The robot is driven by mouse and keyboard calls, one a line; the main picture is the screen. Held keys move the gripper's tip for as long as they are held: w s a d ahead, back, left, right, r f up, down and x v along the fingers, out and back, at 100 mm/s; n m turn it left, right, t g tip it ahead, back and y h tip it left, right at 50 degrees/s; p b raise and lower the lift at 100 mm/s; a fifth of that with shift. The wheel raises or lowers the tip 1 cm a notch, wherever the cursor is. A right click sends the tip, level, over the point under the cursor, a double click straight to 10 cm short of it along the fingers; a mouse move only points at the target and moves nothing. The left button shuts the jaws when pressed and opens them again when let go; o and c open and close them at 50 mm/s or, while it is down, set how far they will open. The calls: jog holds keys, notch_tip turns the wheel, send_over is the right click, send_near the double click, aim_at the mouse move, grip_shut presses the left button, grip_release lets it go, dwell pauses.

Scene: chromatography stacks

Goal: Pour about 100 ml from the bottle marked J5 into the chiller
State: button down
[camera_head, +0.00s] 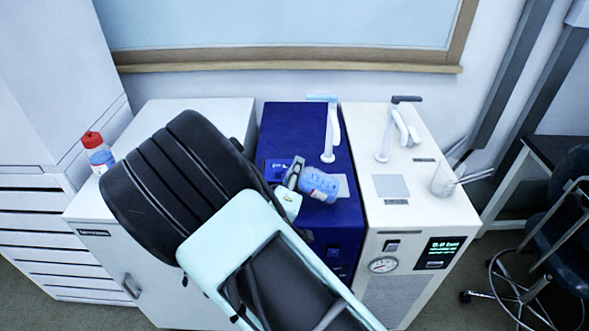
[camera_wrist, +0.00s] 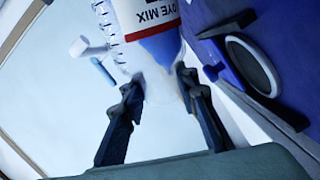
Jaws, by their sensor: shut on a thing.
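My gripper (camera_head: 296,178) is shut on a bottle of blue liquid (camera_head: 319,185), held tilted over the dark blue unit (camera_head: 298,130). In the wrist view, my fingers (camera_wrist: 160,88) grip the bottle's clear, narrower part. Its label (camera_wrist: 148,14) has a red band and reads "DYE MIX"; no J5 mark is readable. A round, grey-rimmed opening (camera_wrist: 252,65) shows on a blue surface to the right, apart from the bottle. A white unit (camera_head: 420,215) with a gauge and lit display stands right of the blue one. I cannot tell which unit is the chiller.
A red-capped bottle with blue contents (camera_head: 98,153) stands on the left white cabinet (camera_head: 180,108). Pale upright pipe fittings rise from the blue unit (camera_head: 329,130) and white unit (camera_head: 385,140).

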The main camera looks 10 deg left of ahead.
jog(key=shift+f, duration=0.1)
dwell(0.3)
jog(key=shift+a+f+n, duration=0.1)
jog(key=shift+f+n, duration=0.2)
jog(key=shift+n, duration=0.2)
jog(key=shift+f+n, duration=0.25)
jog(key=shift+n, duration=0.05)
jog(key=shift+a+f+n+p, duration=0.2)
jog(key=shift+f+n+p, duration=0.2)
jog(key=shift+f+n, duration=0.1)
jog(key=shift+a+f+n+h, duration=0.15)
jog(key=shift+f+n+h, duration=0.15)
jog(key=shift+f+n, duration=0.15)
dwell(3.7)
dwell(0.3)
